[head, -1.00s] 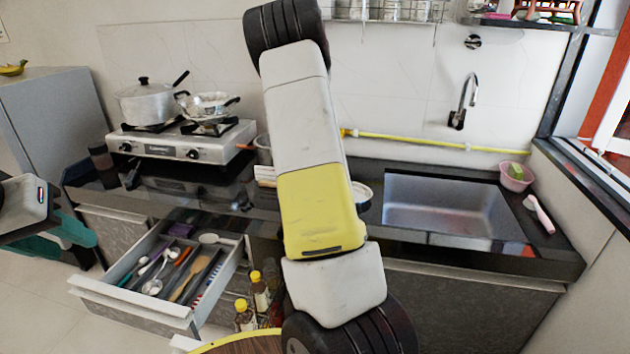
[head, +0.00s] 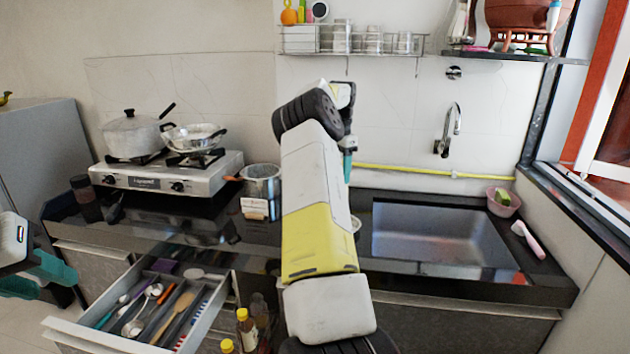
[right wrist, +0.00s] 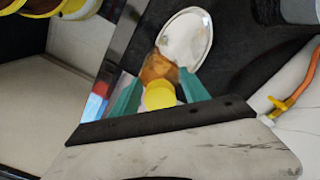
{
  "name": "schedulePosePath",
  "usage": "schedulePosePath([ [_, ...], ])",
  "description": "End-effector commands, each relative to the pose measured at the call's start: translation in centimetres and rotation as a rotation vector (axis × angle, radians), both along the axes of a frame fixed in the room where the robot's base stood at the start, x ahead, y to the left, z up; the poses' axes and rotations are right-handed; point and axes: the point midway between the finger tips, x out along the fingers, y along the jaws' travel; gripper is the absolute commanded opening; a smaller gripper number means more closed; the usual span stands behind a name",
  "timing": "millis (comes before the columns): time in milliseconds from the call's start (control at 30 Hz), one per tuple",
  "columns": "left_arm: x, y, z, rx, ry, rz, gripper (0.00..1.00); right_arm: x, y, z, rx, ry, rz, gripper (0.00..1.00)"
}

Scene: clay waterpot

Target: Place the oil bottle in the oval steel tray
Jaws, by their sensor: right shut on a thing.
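The oil bottle (right wrist: 158,68), amber with a yellow cap, is between the green fingers of my right gripper (right wrist: 160,92) in the right wrist view. My right gripper is shut on it near the cap. The oval steel tray (right wrist: 188,36) lies just beyond the bottle's lower end on the dark counter; I cannot tell if they touch. In the head view, my right arm hides the bottle and most of the tray; a small rim of the tray (head: 356,223) shows. One right fingertip shows beside the arm. My left gripper (head: 36,278) is open and empty at the left edge.
An open drawer (head: 75,333) of utensils juts out at the front, with bottles (head: 246,328) beside it. A stove (head: 165,175) with pots and a saucepan (head: 262,180) stand left of my right arm. The sink (head: 435,235) is to its right.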

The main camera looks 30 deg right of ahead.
Motion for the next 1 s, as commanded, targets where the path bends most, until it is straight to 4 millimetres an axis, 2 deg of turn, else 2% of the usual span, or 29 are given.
schedulePosePath([
  [33,0.0,0.0,0.0,0.0,0.0,0.0,0.36,0.0,-1.1,-0.2,-0.002,0.001,0.0,0.0],
  [233,0.0,0.0,0.0,0.0,0.0,0.0,0.36,0.4,-2.5,-0.1,-0.001,-0.001,0.0,0.0],
  [467,0.0,0.0,0.0,0.0,0.0,0.0,0.36,0.4,-3.2,-0.3,-0.001,0.0,0.001,0.0],
  [767,0.0,0.0,0.0,0.0,0.0,0.0,0.36,0.5,-3.1,-3.6,0.0,0.0,0.002,0.0],
  [1000,0.0,0.0,0.0,0.0,0.0,0.0,0.36,0.5,-3.1,-3.7,0.0,-0.001,0.003,0.0],
])
